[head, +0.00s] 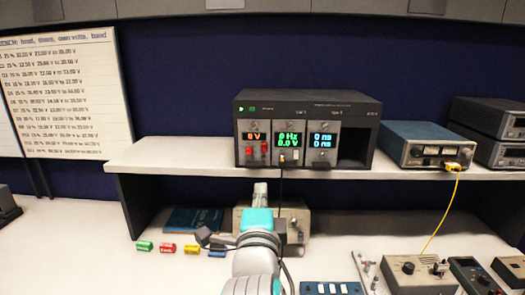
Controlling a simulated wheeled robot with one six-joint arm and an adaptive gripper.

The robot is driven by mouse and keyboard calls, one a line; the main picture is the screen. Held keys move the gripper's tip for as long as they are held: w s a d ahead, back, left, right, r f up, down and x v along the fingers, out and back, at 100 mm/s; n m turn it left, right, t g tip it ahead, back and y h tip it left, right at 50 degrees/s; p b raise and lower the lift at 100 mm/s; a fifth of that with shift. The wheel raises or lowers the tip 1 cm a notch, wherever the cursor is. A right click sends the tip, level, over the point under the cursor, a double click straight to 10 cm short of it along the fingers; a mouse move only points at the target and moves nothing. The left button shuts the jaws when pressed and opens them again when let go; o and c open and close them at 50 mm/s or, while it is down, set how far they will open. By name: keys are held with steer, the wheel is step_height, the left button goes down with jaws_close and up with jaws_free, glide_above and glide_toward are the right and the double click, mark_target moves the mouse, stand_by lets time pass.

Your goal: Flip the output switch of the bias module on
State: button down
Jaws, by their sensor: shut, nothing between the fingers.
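The bias module appears to be the left module (255,145) of the dark rack unit (310,100) on the shelf. Its orange display reads about 0 V. Below the display are red parts (264,149), too small to tell which is the output switch or how it is set. My gripper (203,237), dark and small at the left of my teal and white arm, is shut and empty. It is below and left of the module, well apart from it, over the bench near the small cylinders.
The shelf (200,153) overhangs the bench. Coloured cylinders (168,248) lie left of my arm. A dark cable hangs from the rack's middle module. A teal instrument (427,143) with a yellow cable stands right.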

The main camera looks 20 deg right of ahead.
mark_target(264, 145)
steer(key=shift+w+r+m+h, duration=0.15)
steer(key=shift+r+m+h, duration=0.35)
steer(key=shift+r, duration=0.5)
steer(key=x, duration=1.4)
steer(key=shift+w+a+f, duration=0.1)
steer(key=shift+f, duration=0.15)
steer(key=shift+y, duration=0.3)
steer(key=shift+w+r, duration=0.15)
steer(key=shift+w, duration=0.05)
